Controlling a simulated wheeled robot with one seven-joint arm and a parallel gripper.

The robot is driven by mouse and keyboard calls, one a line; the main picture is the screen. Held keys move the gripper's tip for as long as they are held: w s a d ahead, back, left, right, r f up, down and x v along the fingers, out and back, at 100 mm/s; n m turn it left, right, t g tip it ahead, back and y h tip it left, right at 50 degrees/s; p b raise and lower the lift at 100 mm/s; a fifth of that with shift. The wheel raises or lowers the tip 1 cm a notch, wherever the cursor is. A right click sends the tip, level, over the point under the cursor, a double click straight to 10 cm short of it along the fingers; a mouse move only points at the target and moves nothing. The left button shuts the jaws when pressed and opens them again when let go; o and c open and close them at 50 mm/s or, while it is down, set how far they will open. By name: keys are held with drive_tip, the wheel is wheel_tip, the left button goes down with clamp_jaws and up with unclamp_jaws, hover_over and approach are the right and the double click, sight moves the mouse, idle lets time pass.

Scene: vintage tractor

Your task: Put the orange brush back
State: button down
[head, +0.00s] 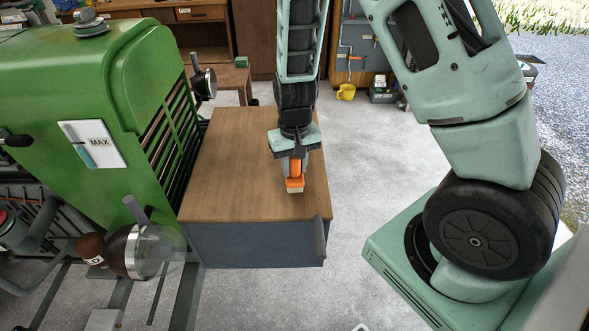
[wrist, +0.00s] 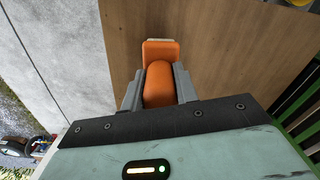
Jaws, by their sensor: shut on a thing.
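The orange brush (head: 294,184) has an orange body and a pale strip at its lower end. My gripper (head: 292,165) is shut on it and points down over the wooden top of a cabinet. In the wrist view the orange brush (wrist: 160,75) sits between the two grey fingers of my gripper (wrist: 159,88). The pale end shows just past its orange tip. I cannot tell whether the brush touches the cabinet top (head: 235,150) or hangs just above it.
A green tractor (head: 60,90) with a grille and a headlamp (head: 148,250) stands close on the left of the cabinet. A dark handle (head: 320,240) sticks up at the cabinet's front right corner. A yellow mug (head: 346,92) is on the floor behind. The cabinet top is otherwise bare.

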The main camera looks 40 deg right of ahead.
drive_tip(key=shift+f+p, duration=0.3)
drive_tip(key=shift+f, duration=0.55)
drive_tip(key=shift+f, duration=0.1)
drive_tip(key=shift+f, duration=0.15)
drive_tip(key=c, duration=1.1)
unclamp_jaws()
